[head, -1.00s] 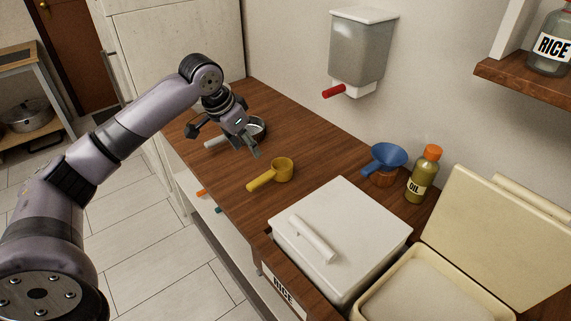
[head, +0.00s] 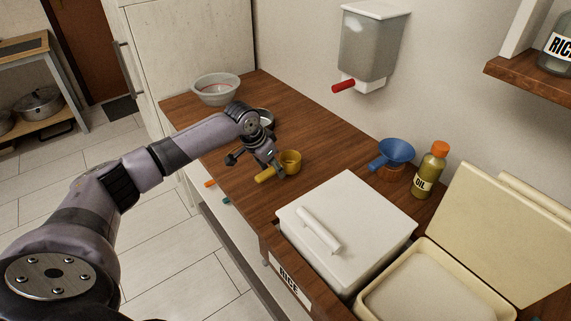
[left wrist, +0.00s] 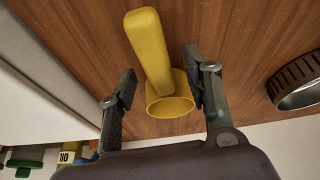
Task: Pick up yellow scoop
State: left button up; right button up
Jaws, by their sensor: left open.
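The yellow scoop (head: 290,161) lies on the wooden counter, its handle pointing to the lower left in the head view. My left gripper (head: 268,172) is over the scoop's handle side and hides part of it. In the left wrist view the scoop (left wrist: 150,55) shows between the two open fingers of my left gripper (left wrist: 160,92), with its cup toward the palm and its handle reaching away. I see no finger closed on it. My right gripper is not in view.
A metal-rimmed pan or scoop (left wrist: 300,88) lies beside the left gripper. A grey bowl (head: 216,90) stands at the counter's far end. Counter between scoop and funnel is clear.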

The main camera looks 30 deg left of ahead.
pick_arm(q)
jog(key=shift+x, duration=1.1)
grip_shut()
